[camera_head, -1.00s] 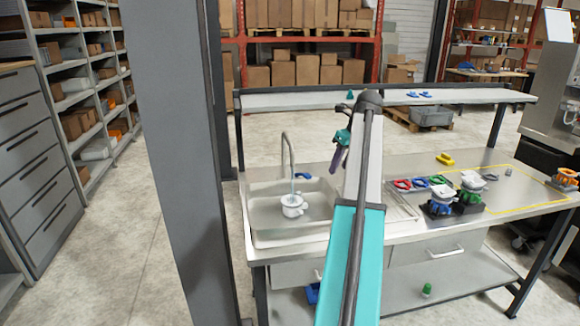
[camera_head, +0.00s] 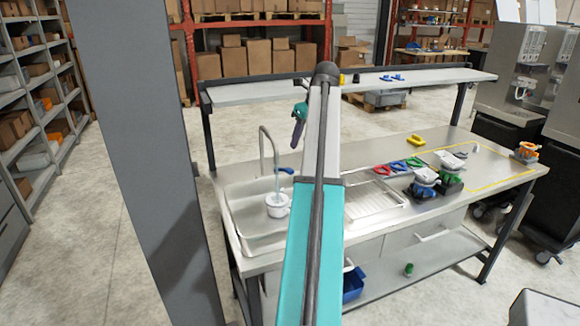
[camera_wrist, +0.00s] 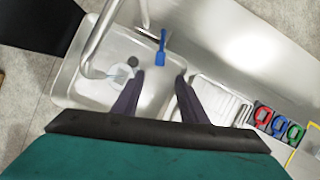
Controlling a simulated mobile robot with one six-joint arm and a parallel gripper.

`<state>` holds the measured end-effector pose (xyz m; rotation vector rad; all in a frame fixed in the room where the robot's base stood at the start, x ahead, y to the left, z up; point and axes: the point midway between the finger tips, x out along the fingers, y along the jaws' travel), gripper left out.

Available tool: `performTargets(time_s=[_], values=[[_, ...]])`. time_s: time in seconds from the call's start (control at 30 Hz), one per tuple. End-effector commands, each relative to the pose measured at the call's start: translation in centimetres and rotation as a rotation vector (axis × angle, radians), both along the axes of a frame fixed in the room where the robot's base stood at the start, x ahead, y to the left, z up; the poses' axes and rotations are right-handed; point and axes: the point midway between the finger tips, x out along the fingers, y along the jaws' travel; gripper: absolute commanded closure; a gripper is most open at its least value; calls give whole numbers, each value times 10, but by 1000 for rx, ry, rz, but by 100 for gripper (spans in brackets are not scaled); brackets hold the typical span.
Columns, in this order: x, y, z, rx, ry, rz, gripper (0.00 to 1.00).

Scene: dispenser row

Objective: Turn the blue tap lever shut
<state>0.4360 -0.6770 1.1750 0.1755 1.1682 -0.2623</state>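The blue tap lever (camera_head: 286,170) sits beside the base of the metal tap (camera_head: 263,145) at the back of the sink; it also shows in the wrist view (camera_wrist: 161,45), pointing towards my gripper. A stream of water (camera_head: 277,186) runs from the spout into a white pot (camera_head: 277,206) in the sink (camera_head: 238,215). My gripper (camera_wrist: 160,77) is open and empty, its dark purple fingers spread. In the wrist view the lever lies ahead of the gap between the fingertips, apart from them. In the head view my gripper (camera_head: 298,132) appears above the lever.
A ribbed drainer (camera_head: 375,203) lies right of the sink. Red, blue and green rings (camera_head: 398,166) and dispensers (camera_head: 424,184) stand further right on the steel counter. A raised shelf (camera_head: 240,92) runs along the back. A blue bin (camera_head: 353,284) is below the counter.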

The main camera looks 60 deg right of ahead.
Motion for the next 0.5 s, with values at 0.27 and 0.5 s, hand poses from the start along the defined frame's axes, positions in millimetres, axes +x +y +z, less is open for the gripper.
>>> performTargets(time_s=[0.27,0.5], values=[[2,0,-4,1,1,0,61],[8,-2,-23,2,1,-1,61]])
